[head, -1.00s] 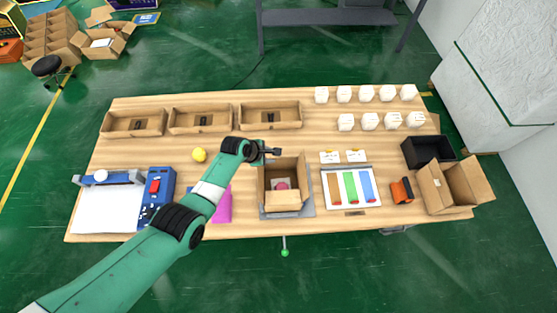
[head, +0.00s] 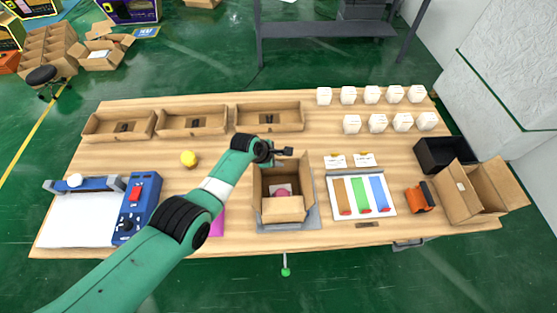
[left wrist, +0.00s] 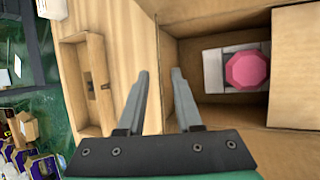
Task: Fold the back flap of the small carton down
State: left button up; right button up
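The small carton (head: 302,190) stands open-topped on a grey plate (head: 262,224) at the table's front middle. A pink faceted object lies inside it in a pale insert, also clear in the left wrist view (left wrist: 248,70). My left gripper (head: 288,152) is at the carton's back edge, near its middle. In the left wrist view my left gripper's two fingers (left wrist: 160,76) are apart, with the edge of the carton's back flap (left wrist: 168,48) showing between them. Whether they touch the flap I cannot tell. My right gripper is in no view.
Three open brown trays (head: 192,121) line the back left. Several white boxes (head: 372,95) stand at the back right. A board with coloured strips (head: 361,196) and an orange tool (head: 418,198) lie right of the carton. A yellow object (head: 189,158) lies left.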

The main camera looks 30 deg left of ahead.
pick_arm(q)
grip_shut()
dwell(1.3)
